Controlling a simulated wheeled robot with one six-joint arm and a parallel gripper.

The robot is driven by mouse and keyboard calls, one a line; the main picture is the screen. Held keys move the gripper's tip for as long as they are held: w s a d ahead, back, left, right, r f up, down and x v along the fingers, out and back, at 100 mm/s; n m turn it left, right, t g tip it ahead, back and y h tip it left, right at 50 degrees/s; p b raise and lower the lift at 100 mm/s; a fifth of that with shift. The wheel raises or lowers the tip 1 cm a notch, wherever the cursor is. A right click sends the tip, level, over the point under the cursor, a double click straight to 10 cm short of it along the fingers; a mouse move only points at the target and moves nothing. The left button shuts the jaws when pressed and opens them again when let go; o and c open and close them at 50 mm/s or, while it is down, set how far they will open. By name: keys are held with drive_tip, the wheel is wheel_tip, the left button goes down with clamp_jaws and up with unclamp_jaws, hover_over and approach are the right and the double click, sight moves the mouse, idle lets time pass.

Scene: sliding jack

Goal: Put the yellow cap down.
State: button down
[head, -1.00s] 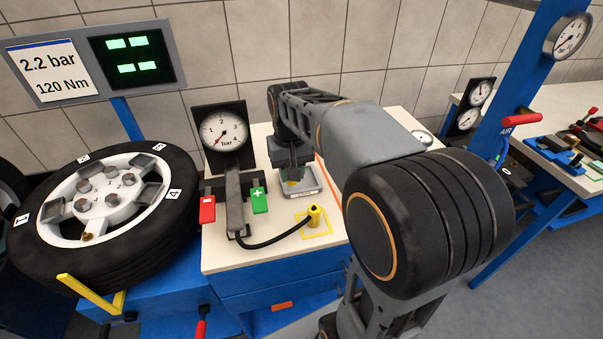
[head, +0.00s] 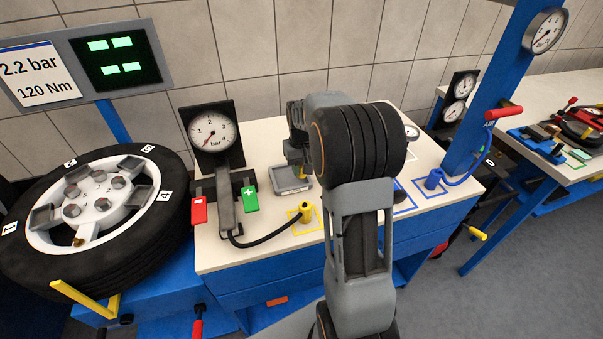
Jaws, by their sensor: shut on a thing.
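My gripper (head: 301,168) points down at the back of the white bench top, beside and partly in front of a small grey tray (head: 290,187). It is shut on the yellow cap (head: 302,175), of which only a tiny yellow bit shows between the fingers. My arm hides part of the gripper and the bench behind it. Whether the cap touches the tray or hangs above it, I cannot tell.
A yellow hose end (head: 305,212) stands in a yellow square in front of the tray. A pressure gauge (head: 213,132) and green plus button (head: 250,198) are to the left, near the wheel (head: 95,215). A blue fitting (head: 433,178) stands to the right.

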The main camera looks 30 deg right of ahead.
sight(302, 183)
drive_tip(key=shift+f, duration=1.35)
drive_tip(key=shift+f, duration=0.2)
drive_tip(key=c, duration=0.8)
unclamp_jaws()
drive_tip(key=shift+r, duration=0.1)
